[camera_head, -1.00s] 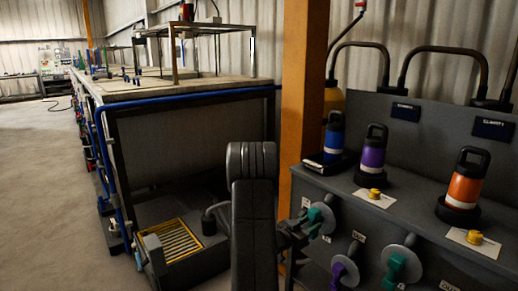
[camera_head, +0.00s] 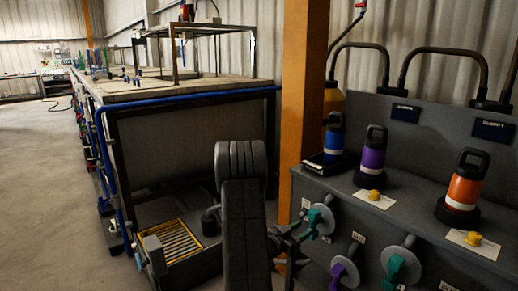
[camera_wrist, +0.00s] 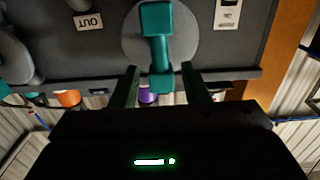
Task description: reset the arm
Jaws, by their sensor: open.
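My gripper (camera_wrist: 168,88) is open in the wrist view, with its two fingers apart. A teal valve handle (camera_wrist: 157,45) on a round grey disc (camera_wrist: 187,45) shows beyond and between the fingertips; I cannot tell whether they touch it. In the head view my dark arm stands in the lower middle, and its end reaches right, beside the teal handle (camera_head: 317,222) on the left of the grey panel (camera_head: 345,207). The fingers are hard to make out there.
Blue (camera_head: 334,138), purple (camera_head: 373,155) and orange (camera_head: 464,188) bottles stand on the panel's ledge. An orange post (camera_head: 303,90) rises behind my arm. A long tank (camera_head: 190,145) with a blue pipe stands left. The floor (camera_head: 40,190) at far left is open.

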